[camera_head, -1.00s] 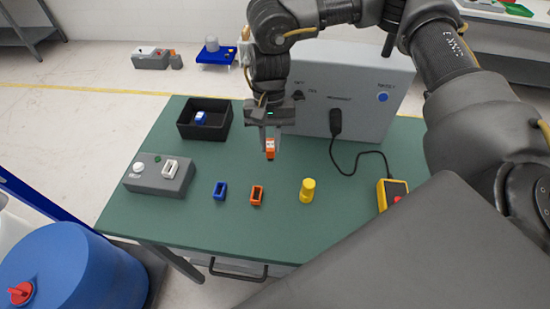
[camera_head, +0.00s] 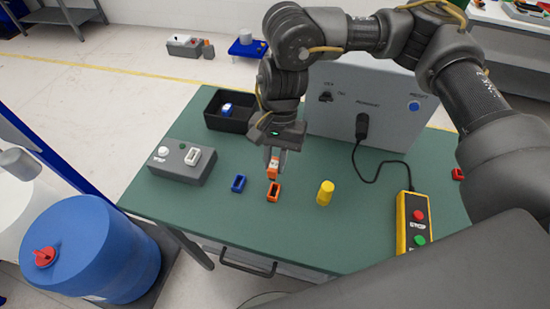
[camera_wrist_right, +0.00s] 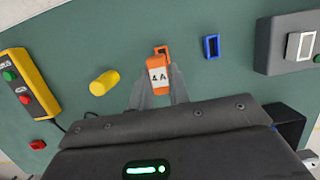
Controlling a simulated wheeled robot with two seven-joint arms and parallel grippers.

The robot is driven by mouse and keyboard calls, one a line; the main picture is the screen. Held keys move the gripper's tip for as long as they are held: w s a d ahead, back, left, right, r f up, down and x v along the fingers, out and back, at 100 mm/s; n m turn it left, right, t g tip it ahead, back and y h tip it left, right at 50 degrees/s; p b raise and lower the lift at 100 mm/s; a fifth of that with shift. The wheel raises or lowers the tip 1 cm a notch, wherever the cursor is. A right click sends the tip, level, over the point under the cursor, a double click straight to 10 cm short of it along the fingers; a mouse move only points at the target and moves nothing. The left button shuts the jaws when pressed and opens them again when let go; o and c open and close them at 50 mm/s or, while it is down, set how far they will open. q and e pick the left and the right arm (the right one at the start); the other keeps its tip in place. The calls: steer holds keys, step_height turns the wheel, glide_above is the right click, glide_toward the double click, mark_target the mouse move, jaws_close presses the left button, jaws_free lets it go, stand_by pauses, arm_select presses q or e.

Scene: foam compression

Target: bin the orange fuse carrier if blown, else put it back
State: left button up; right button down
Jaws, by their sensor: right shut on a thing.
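My right gripper (camera_head: 273,170) is shut on the orange fuse carrier (camera_head: 274,169), which has a white label. In the right wrist view the carrier (camera_wrist_right: 158,76) sits between the fingers and its label reads "4 A". The carrier hangs over the far edge of the orange socket (camera_head: 273,193), which lies on the green table (camera_head: 300,232). The socket also shows just beyond the carrier in the right wrist view (camera_wrist_right: 167,50). I cannot tell whether they touch. A black bin (camera_head: 212,122) stands at the back left with a blue carrier (camera_head: 226,109) inside. My left gripper is not in view.
A blue socket (camera_head: 238,184) lies left of the orange one. A grey box (camera_head: 170,167) with a white slot and button stands further left. A yellow cylinder (camera_head: 325,193) and a yellow pendant (camera_head: 402,235) are to the right. A large grey box (camera_head: 340,110) stands behind.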

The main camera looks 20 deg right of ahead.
mark_target(274, 176)
steer(key=shift+b+x, duration=0.35)
steer(key=shift+x, duration=0.45)
step_height(274, 176, down, 3)
steer(key=shift+w+d+f+b, duration=0.15)
steer(key=shift+f+b, duration=0.1)
steer(key=shift+b, duration=0.8)
steer(key=shift+f+b, duration=0.6)
steer(key=shift+b, duration=0.05)
steer(key=shift+f+b, duration=0.2)
steer(key=shift+b, duration=0.25)
steer(key=shift+f+b, duration=1.1)
steer(key=shift+f, duration=0.05)
steer(key=c, duration=1.2)
jaws_free()
steer(key=shift+c, duration=0.2)
